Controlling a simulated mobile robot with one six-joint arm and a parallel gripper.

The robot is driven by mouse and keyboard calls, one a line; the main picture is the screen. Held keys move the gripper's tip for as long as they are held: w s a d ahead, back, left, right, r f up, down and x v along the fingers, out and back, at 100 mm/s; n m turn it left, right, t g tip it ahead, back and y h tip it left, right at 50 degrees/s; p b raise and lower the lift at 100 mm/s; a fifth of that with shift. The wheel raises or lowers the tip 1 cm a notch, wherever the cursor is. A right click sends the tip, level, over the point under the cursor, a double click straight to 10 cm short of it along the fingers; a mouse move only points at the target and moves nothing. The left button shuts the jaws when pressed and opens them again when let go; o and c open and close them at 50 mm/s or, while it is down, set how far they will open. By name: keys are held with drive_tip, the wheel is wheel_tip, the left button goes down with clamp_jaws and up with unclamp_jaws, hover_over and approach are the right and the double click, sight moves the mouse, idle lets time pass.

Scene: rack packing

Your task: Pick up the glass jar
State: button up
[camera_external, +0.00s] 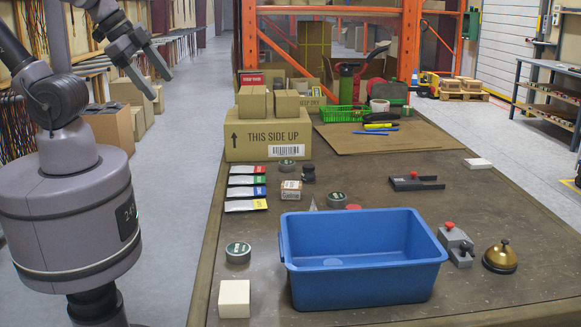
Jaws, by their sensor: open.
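I cannot make out a glass jar for certain. A pale round patch (333,262) shows inside the blue bin (365,279), too small to name. A small pale pointed thing (313,205) stands partly hidden behind the bin's back rim. Several round tins lie on the table, one at the front left (238,252) and one behind the bin (337,199). My gripper (160,88) is open and empty, raised at the upper left, off the table's left side and well away from these things.
A cream block (234,299) lies at the front left. Coloured packets (247,188) line the left edge before a carton (267,135). A red-button box (456,244) and a brass bell (500,257) stand right of the bin. The table's right middle is mostly clear.

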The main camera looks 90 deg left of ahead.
drive_tip(key=n+g+h+b, duration=0.1)
drive_tip(key=n+g+b, duration=0.1)
drive_tip(key=n, duration=0.5)
hover_over(307, 166)
drive_tip(key=s, duration=0.2)
wheel_tip(307, 166, down, 27)
drive_tip(key=shift+s+d+r, duration=0.15)
drive_tip(key=x, duration=0.2)
drive_tip(key=b+x, duration=0.1)
drive_tip(key=x, duration=0.1)
drive_tip(key=b+x, duration=0.1)
drive_tip(key=x, duration=0.1)
drive_tip(key=shift+w, duration=0.3)
drive_tip(key=shift+r, duration=0.1)
drive_tip(key=shift+c, duration=0.5)
clamp_jaws()
